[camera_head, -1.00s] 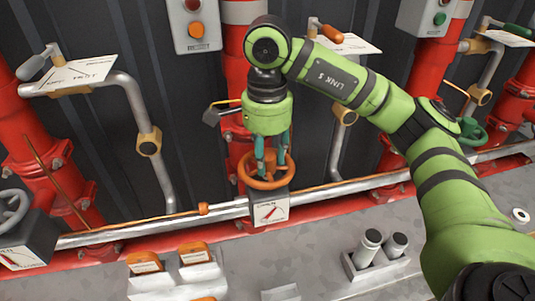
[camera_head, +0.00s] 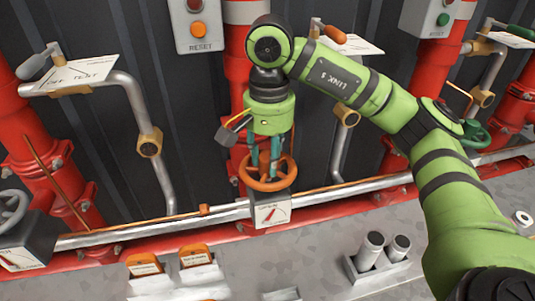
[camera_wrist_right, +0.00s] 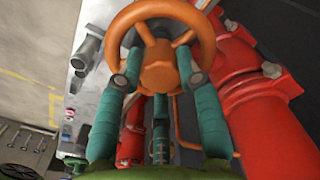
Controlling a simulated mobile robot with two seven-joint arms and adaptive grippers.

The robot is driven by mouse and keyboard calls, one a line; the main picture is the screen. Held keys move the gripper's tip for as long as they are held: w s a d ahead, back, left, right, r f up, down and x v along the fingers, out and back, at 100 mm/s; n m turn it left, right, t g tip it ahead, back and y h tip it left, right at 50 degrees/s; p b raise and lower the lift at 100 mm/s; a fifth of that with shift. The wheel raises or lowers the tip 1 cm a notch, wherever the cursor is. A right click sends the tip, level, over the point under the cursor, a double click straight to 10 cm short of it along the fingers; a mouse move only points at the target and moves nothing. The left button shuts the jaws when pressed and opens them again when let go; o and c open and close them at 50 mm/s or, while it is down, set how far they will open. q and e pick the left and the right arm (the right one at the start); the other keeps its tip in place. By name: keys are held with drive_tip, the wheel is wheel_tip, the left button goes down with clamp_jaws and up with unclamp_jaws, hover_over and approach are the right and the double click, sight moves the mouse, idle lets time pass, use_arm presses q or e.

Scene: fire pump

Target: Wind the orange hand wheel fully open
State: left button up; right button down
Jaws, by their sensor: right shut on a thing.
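The orange hand wheel (camera_head: 284,184) sits on top of a grey box with a white dial and a red needle (camera_head: 272,212), at the middle of the head view. My right gripper (camera_head: 267,170) points down into the wheel from above. In the right wrist view the orange wheel (camera_wrist_right: 157,10) fills the top middle, and the teal fingers of my right gripper (camera_wrist_right: 158,78) stand on either side of its hub, shut on it. The fingertips lie within the rim, between the spokes. My left gripper is not in view.
A silver pipe (camera_head: 340,194) runs across beside the wheel, with red standpipes (camera_head: 237,80) behind. A grey hand wheel (camera_head: 12,208) is at the far left, a green one (camera_head: 478,135) at the right. Orange-topped switches (camera_head: 195,256) and two grey cylinders (camera_head: 372,247) stand in front.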

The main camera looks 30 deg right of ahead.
drive_tip(key=shift+s+f, duration=0.25)
drive_tip(key=shift+f, duration=0.1)
drive_tip(key=n, duration=0.8)
